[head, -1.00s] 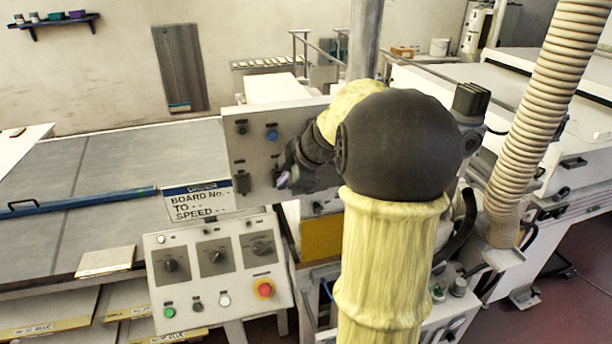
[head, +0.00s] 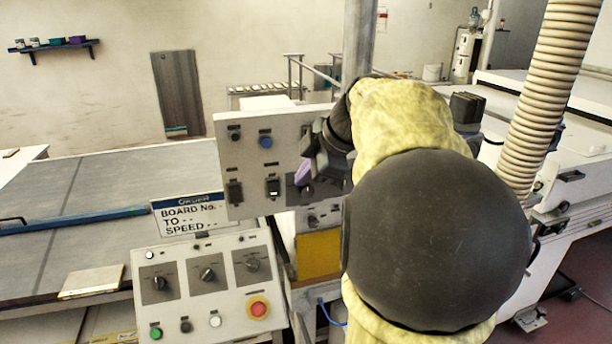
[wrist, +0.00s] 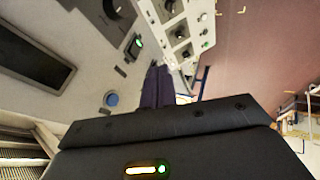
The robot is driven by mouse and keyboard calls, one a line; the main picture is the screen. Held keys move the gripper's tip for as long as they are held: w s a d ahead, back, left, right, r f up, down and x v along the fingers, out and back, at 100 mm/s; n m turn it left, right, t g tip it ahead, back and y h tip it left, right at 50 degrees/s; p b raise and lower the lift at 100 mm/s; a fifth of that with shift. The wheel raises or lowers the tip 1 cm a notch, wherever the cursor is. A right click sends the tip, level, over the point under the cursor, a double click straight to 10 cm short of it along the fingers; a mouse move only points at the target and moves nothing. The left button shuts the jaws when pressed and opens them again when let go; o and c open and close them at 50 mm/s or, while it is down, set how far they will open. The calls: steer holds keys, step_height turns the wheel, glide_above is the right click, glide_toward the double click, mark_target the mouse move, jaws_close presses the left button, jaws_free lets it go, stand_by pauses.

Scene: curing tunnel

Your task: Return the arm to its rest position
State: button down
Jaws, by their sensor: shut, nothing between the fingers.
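My gripper (head: 303,172) is in front of the right part of the upright switch panel (head: 232,150) in the head view, partly hidden by my own arm. In the wrist view its two dark purple fingers (wrist: 157,88) are together, with nothing between them. The fingers look apart from the panel. My arm, in a yellow cover with a large dark joint, is bent and fills the right middle of the head view. A green-lit switch (head: 272,187) on the panel shows left of my gripper, and also in the wrist view (wrist: 138,42).
Below the panel is a sloped control box (head: 205,290) with knobs and a red stop button (head: 258,308). A ribbed hose (head: 550,95) hangs at right. A metal post (head: 358,40) stands behind my arm. A grey conveyor table (head: 110,190) spreads left.

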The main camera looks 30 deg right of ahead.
steer(key=s+a+f+m+g+h, duration=0.1)
steer(key=s+a+f+m, duration=0.2)
steer(key=f, duration=0.6)
steer(key=s+a+f+m+g+h, duration=0.1)
steer(key=s+a+f+m, duration=0.3)
steer(key=a+f+m, duration=0.2)
steer(key=s+a+f+m+g, duration=0.2)
steer(key=a+f, duration=0.6)
steer(key=f, duration=0.4)
steer(key=s+m, duration=0.1)
steer(key=m, duration=0.1)
steer(key=shift+s+m+h, duration=0.4)
